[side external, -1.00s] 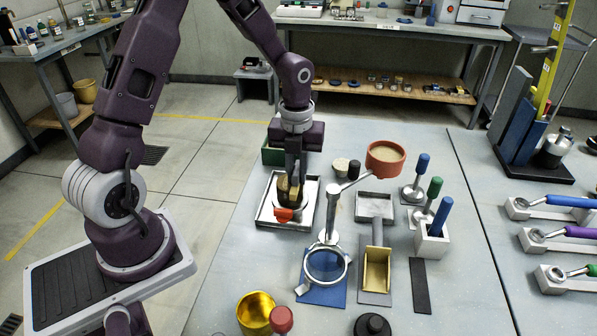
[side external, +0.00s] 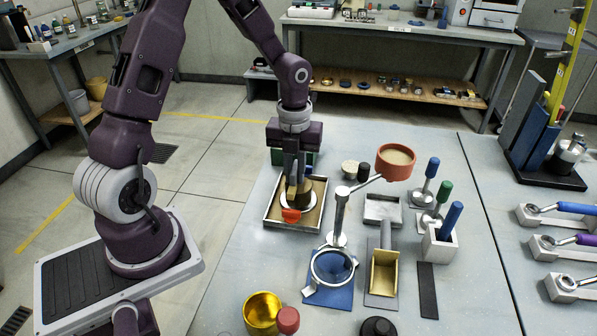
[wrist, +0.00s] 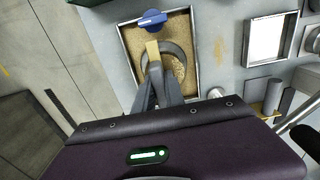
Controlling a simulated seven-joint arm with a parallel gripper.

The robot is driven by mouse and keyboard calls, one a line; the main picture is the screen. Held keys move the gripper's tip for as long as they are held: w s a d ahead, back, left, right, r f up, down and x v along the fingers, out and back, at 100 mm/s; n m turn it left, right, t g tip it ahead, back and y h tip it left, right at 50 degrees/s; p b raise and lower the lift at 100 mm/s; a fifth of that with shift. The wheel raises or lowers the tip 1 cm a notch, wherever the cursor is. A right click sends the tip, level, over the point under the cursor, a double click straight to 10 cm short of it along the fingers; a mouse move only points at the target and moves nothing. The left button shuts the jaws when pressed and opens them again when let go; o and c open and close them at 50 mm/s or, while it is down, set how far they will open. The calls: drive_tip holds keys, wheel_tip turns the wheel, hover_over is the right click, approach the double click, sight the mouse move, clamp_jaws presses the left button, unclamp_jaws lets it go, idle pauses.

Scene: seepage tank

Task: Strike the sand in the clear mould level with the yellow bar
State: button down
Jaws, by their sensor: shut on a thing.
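My gripper (wrist: 156,71) is shut on the yellow bar (wrist: 153,50), which also shows in the side view (side external: 292,190). The bar hangs down at the left side of the round mould (wrist: 172,50). Sand (wrist: 179,68) shows inside the mould; how level it lies I cannot tell. The mould stands in a metal tray (side external: 268,219) with sand on its floor. My fingers and the bar hide part of the mould. Whether the bar touches the rim is unclear.
A blue knob (wrist: 152,18) is at the tray's far edge in the wrist view. A red-orange piece (side external: 291,215) sits at the tray's front. A metal stand (side external: 340,215) with a ring and an orange sand bowl (side external: 396,165) is close on the right.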

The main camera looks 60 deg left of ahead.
drive_tip(key=shift+s+a, duration=0.1)
drive_tip(key=shift+s+a, duration=0.45)
idle(0.4)
drive_tip(key=shift+s+a, duration=0.45)
drive_tip(key=shift+s+a, duration=0.1)
drive_tip(key=shift+a, duration=0.05)
idle(0.4)
wheel_tip(320, 180, up, 5)
drive_tip(key=shift+f, duration=0.2)
idle(0.8)
